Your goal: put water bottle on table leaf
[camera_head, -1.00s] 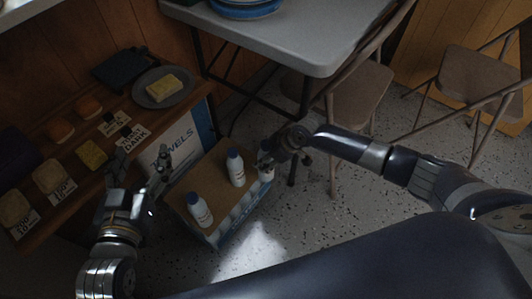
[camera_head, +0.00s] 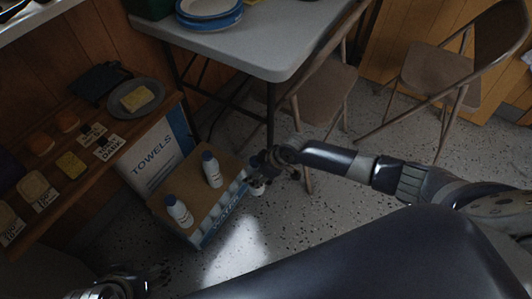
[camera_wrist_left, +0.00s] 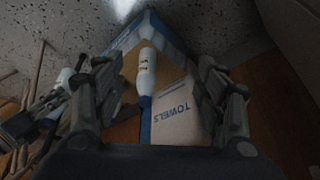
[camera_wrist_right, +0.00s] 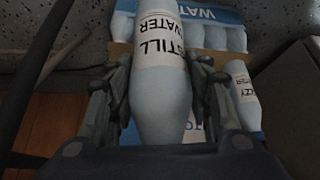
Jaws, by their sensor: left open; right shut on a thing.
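My right gripper (camera_head: 266,168) is shut on a white water bottle (camera_head: 257,187), held beside the right edge of the bottle carton. In the right wrist view this bottle (camera_wrist_right: 160,75) reads "STILL WATER" and sits between the fingers. Two more white bottles with dark blue caps, one (camera_head: 212,170) further back and one (camera_head: 179,211) nearer, stand on the carton (camera_head: 205,197). The grey table leaf (camera_head: 270,38) lies at the top, above and behind my right gripper. My left gripper (camera_wrist_left: 158,68) is open and empty; in the head view it is partly cut off at the bottom left.
Blue-rimmed plates (camera_head: 208,12) sit on the table's back left. A TOWELS box (camera_head: 152,160) stands behind the carton. A shelf (camera_head: 95,165) at left carries food, cards and a grey plate (camera_head: 135,96). Folding chairs (camera_head: 440,75) stand at right. Speckled floor is clear in front.

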